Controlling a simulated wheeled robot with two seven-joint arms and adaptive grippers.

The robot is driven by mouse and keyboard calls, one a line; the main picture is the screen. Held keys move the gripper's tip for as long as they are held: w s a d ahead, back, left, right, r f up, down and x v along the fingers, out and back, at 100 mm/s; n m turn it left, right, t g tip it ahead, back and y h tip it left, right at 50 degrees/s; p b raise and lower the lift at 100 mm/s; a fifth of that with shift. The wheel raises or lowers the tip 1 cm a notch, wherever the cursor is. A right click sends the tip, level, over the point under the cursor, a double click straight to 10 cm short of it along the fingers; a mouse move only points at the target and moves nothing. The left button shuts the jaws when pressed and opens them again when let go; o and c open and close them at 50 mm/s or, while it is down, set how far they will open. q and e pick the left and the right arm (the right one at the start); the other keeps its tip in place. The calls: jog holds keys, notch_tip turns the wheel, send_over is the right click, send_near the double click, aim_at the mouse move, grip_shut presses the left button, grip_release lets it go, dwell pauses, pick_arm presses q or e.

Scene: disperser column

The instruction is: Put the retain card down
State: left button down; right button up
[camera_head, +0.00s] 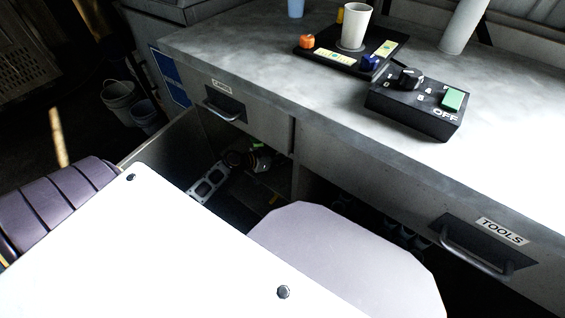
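A black tray (312,53) lies on the grey counter at the upper middle. On it are two small cards with yellow and pale markings: a front card (334,57) and a card at the back right (385,48). Both lie flat, apart from each other. Their print is too small to read, so I cannot tell whether either is the retain card. A white cup (354,27), an orange object (306,41) and a dark blue object (369,62) also stand on the tray. Neither of my grippers can be made out.
A black control box (413,110) with a dark knob, a green button and "OFF" stands at the counter's front edge. Below are a labelled handle (223,108), a TOOLS handle (474,255) and dark openings with unclear items. Pale panels block the lower foreground.

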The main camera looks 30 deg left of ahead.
pick_arm(q)
jog(key=shift+f+b, duration=0.8)
jog(key=shift+f, duration=1.05)
jog(key=shift+f, duration=0.15)
jog(key=c, duration=1.6)
grip_release()
jog(key=shift+o, duration=0.2)
jog(key=shift+r, duration=0.2)
jog(key=shift+p+v, duration=1.1)
jog(key=shift+v, duration=4.95)
jog(key=shift+f, duration=0.1)
